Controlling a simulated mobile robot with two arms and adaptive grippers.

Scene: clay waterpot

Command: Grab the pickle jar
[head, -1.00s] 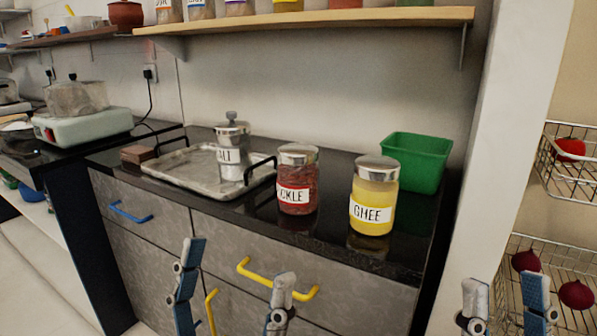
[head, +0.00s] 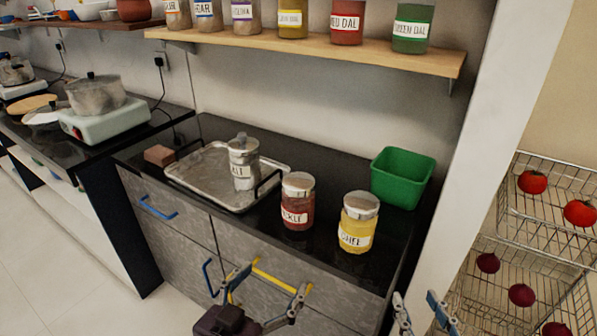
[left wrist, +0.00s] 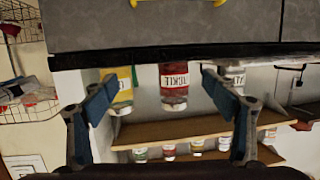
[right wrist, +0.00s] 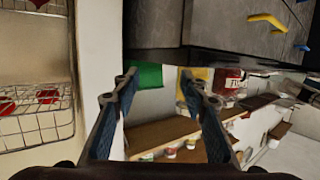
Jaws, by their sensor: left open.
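The pickle jar (head: 298,204), red with a white label and grey lid, stands upright on the black counter between the salt jar (head: 243,170) and the yellow ghee jar (head: 358,226). My left gripper (head: 268,285) is open and empty, below and in front of the counter edge. In the left wrist view, which is upside down, the pickle jar (left wrist: 174,82) shows between the spread fingers, beyond them and untouched. My right gripper (head: 418,308) is open and empty at the lower right. The right wrist view shows its fingers (right wrist: 162,88) apart.
A metal tray (head: 190,178) under the salt jar and a green bin (head: 403,178) flank the jars. A wooden shelf (head: 330,52) with several jars hangs above. Wire baskets (head: 530,245) stand right of the wall edge.

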